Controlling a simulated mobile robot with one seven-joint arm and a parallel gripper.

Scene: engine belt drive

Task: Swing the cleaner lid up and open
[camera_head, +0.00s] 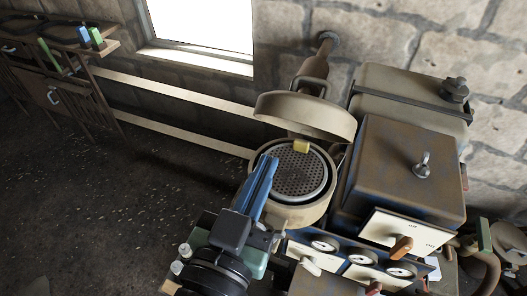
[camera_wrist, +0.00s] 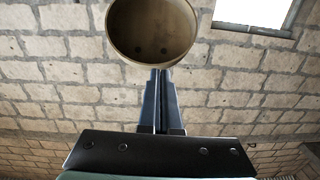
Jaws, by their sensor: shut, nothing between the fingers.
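The cleaner lid (camera_head: 305,115) is a round beige cap with a handle on top. It stands tilted up above the round cleaner body (camera_head: 292,217), leaving an open gap between them. A perforated disc (camera_head: 300,172) shows inside the body, with a small yellow block (camera_head: 301,146) at its back edge. The hinge is not clear to me. My gripper (camera_head: 270,160), with blue fingers, is shut and empty over the left part of the body, below the lid. In the wrist view, the lid's hollow underside (camera_wrist: 150,32) shows just beyond my shut fingertips (camera_wrist: 160,73).
A rusty brown box (camera_head: 400,165) with a knob stands close on the right. Panels with gauges (camera_head: 360,257) are in front. A stone wall and a bright window (camera_head: 203,25) are behind. A wooden bench (camera_head: 60,85) is far left, with open floor before it.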

